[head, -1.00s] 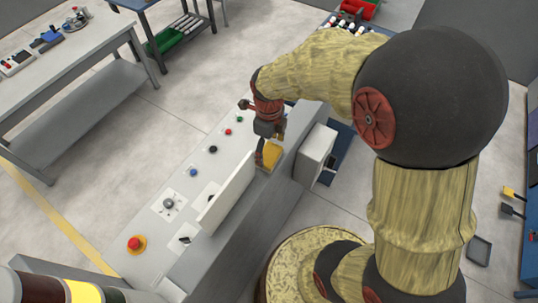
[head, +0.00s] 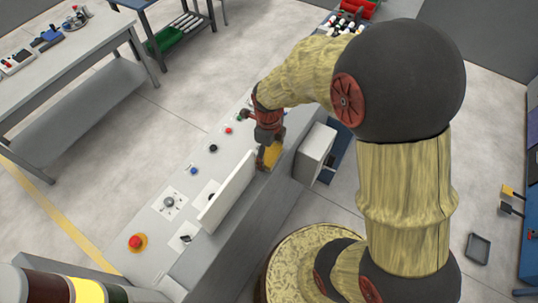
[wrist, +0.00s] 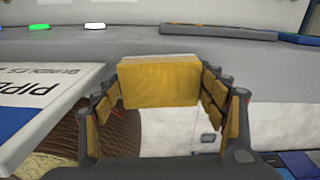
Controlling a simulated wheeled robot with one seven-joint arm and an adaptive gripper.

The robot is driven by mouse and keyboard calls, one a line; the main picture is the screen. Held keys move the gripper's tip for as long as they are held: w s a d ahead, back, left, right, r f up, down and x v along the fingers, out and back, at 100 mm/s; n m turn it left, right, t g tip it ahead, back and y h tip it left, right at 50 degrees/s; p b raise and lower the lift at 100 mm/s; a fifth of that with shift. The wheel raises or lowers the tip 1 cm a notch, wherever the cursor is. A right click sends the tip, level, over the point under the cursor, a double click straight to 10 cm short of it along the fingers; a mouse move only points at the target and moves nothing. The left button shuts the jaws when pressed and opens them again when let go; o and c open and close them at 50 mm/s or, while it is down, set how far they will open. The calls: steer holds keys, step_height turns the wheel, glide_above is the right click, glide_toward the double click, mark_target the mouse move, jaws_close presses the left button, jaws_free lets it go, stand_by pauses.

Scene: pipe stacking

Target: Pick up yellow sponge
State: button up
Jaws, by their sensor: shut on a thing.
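The yellow sponge (wrist: 160,84) is a block between the two fingers of my gripper (wrist: 160,90) in the wrist view. Both fingers press on its left and right ends, so my gripper is shut on it. In the head view the sponge (head: 271,154) shows as a yellow patch at the right edge of the grey console, beside the end of the white panel. My gripper (head: 268,148) is above the console there and partly covers the sponge. I cannot tell how far the sponge is from the surface.
An upright white panel (head: 228,190) stands on the console (head: 150,213) close by; its lettering shows in the wrist view. Several buttons, including a red one (head: 137,242), line the console. A white box (head: 313,153) stands to the right.

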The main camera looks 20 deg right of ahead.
mark_target(270, 153)
steer(key=shift+c, duration=0.6)
steer(key=shift+r, duration=0.1)
steer(key=shift+w+r, duration=0.1)
steer(key=shift+r, duration=0.1)
steer(key=r, duration=0.3)
steer(key=shift+s+b, duration=0.25)
steer(key=shift+b, duration=0.1)
steer(key=s+d+r+b, duration=0.1)
steer(key=s+r+b, duration=0.2)
steer(key=s+r, duration=0.6)
steer(key=s, duration=0.4)
steer(key=shift+s+r, duration=0.2)
steer(key=shift+s, duration=0.15)
